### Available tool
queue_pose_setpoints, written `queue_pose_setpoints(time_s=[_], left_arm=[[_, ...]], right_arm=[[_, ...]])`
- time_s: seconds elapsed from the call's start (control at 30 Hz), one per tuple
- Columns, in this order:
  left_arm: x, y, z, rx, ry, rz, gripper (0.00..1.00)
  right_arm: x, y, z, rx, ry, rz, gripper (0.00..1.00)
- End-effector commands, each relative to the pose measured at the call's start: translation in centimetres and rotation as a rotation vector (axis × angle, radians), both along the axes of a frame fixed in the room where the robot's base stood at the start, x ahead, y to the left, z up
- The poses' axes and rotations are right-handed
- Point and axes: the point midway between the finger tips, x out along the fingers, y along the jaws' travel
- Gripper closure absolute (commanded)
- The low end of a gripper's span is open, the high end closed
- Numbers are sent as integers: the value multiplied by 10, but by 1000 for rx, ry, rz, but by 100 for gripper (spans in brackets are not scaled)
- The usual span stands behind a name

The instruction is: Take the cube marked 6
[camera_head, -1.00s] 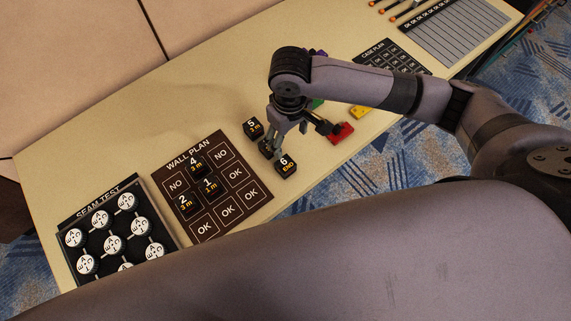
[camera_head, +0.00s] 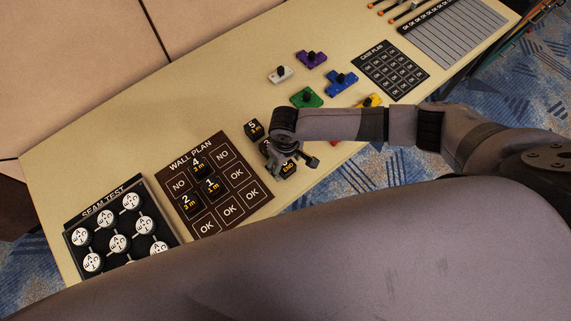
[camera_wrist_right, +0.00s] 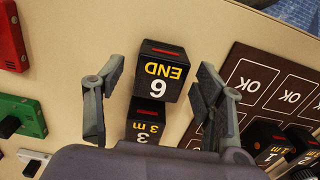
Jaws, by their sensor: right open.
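The black cube marked 6 and END (camera_wrist_right: 162,72) stands on the table between the two open fingers of my right gripper (camera_wrist_right: 158,88) in the right wrist view. There is a gap on each side of it. In the head view the cube (camera_head: 289,166) is partly hidden under my right gripper (camera_head: 287,163). A cube marked 3 (camera_wrist_right: 147,118) stands right beside it, nearer the gripper's palm. My left gripper is not in view; a large grey arm part of mine fills the bottom of the head view.
A cube marked 5 (camera_head: 252,128) stands close to the gripper. The wall plan board (camera_head: 232,211) with cubes 4, 1 and 2 lies to the left. The seam test board (camera_head: 118,259) is further left. Coloured pieces such as a green one (camera_head: 306,98) lie behind.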

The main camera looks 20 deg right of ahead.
Motion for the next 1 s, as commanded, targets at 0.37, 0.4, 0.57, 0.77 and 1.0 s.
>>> queue_pose_setpoints(time_s=[0.37,0.4,0.57,0.77,1.0], left_arm=[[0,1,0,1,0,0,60],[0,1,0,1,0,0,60],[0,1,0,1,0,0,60],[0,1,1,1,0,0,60],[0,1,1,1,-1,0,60]], right_arm=[[0,0,-6,1,-1,2,42],[0,0,-6,0,-1,1,45],[0,0,-5,0,-1,1,55],[0,0,-5,0,-1,1,69],[0,0,-5,0,-1,1,85]])
